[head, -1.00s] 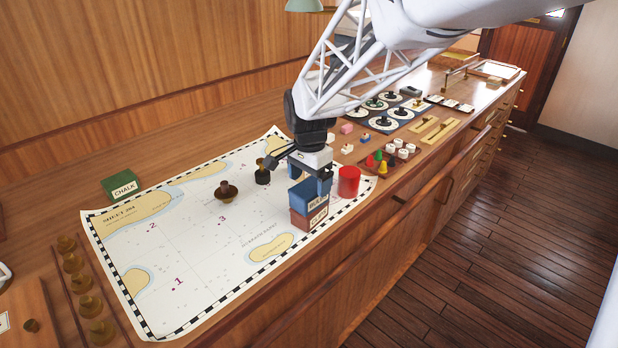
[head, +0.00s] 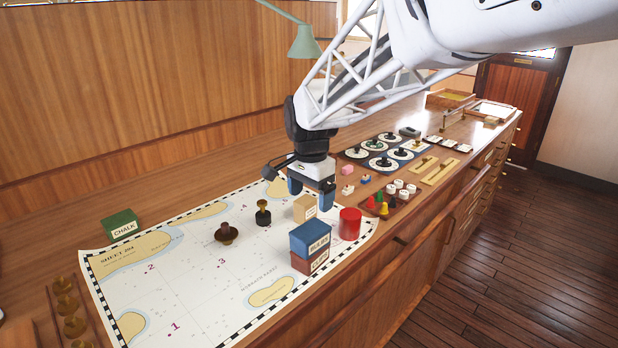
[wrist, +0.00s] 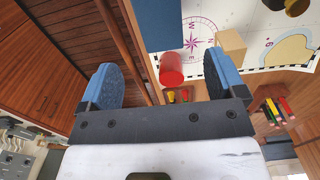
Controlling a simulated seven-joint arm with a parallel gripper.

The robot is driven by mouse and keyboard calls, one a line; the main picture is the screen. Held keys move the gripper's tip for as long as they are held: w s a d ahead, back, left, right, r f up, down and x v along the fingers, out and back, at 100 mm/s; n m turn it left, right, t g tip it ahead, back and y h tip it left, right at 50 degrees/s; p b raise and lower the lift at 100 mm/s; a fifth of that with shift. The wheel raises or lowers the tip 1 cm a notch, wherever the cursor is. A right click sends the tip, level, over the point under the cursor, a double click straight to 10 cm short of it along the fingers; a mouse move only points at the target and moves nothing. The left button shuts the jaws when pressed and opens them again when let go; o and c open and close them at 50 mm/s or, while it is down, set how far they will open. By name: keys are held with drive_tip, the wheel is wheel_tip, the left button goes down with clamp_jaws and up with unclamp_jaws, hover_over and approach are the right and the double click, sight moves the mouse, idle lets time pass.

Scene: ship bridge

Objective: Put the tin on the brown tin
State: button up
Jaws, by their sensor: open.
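A blue tin (head: 308,236) with a pale label rests on top of the brown tin (head: 309,262) on the chart, roughly aligned with it. The blue tin's flat top also shows at the upper edge of the wrist view (wrist: 160,24); the brown tin is hidden there. My gripper (head: 311,199) is open and empty, its blue-padded fingers apart. It hangs above and behind the two tins, over the area by the tan block, and touches neither tin. Its spread fingers also show in the wrist view (wrist: 157,62).
A tan block (head: 305,209) and a red cylinder (head: 350,224) stand close behind and to the right of the tins. A dark round-knobbed piece (head: 227,234) and a black-and-brass piece (head: 263,213) stand left. A green chalk box (head: 122,225) sits farther left. The chart's left part is clear.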

idle(0.3)
drive_tip(key=s+d+n+t, duration=0.1)
drive_tip(key=s+d+n, duration=0.2)
drive_tip(key=s+d, duration=0.3)
drive_tip(key=s+d+f+n, duration=0.1)
drive_tip(key=s+d+n, duration=0.2)
drive_tip(key=s, duration=1)
drive_tip(key=s+d+n+t, duration=0.1)
drive_tip(key=s+d+n, duration=0.1)
drive_tip(key=s+d, duration=0.6)
drive_tip(key=s, duration=0.2)
drive_tip(key=shift+s+d+f+n+t, duration=0.2)
drive_tip(key=shift+s+d+n+t, duration=0.1)
drive_tip(key=shift+d+n, duration=0.1)
